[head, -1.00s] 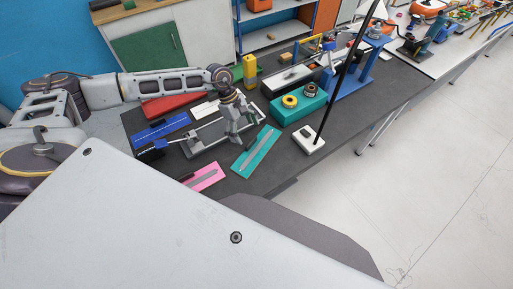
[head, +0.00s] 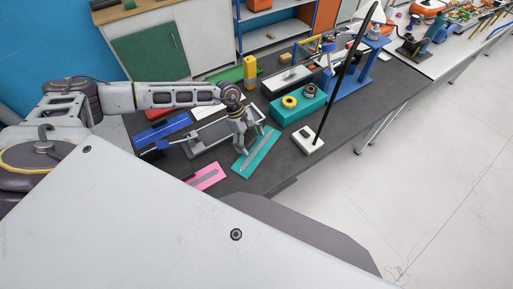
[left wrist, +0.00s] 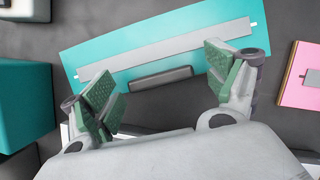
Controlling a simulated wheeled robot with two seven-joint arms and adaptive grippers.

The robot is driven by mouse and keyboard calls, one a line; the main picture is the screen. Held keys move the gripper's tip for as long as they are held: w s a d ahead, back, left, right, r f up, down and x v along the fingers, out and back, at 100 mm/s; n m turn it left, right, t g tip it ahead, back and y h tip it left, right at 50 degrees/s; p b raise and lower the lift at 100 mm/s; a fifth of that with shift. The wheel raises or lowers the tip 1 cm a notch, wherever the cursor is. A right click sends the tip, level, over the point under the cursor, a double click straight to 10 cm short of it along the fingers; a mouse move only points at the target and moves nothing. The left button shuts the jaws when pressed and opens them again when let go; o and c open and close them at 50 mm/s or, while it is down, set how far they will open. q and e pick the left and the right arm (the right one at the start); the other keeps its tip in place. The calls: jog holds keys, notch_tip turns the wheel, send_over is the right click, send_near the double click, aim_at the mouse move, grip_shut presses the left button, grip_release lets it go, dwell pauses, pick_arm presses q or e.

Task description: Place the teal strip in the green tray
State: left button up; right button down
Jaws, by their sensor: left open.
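The teal strip (head: 264,151) is a flat teal board with a grey bar along its middle, lying on the dark table; it also fills the upper left wrist view (left wrist: 125,38). A short dark handle-like piece (left wrist: 160,78) is at its near edge. My left gripper (head: 242,147) is open above this edge, its green-padded fingers (left wrist: 163,75) on either side of the dark piece, apart from it. A flat green surface (head: 224,76) shows partly behind my left arm; I cannot tell whether it is the green tray. My right gripper is not in view.
A teal block with tape rolls (head: 314,105) and a white base with a black pole (head: 308,147) stand to the right. A pink board (head: 209,177) and a blue board (head: 163,131) lie to the left. A grey tray (head: 199,143) is beside my gripper.

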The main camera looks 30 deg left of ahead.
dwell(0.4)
pick_arm(q)
jog(key=c, duration=1.2)
jog(key=shift+c, duration=0.2)
notch_tip(320, 180, up, 9)
jog(key=shift+f+b, duration=0.2)
jog(key=shift+b, duration=0.6)
jog(key=shift+r, duration=0.65)
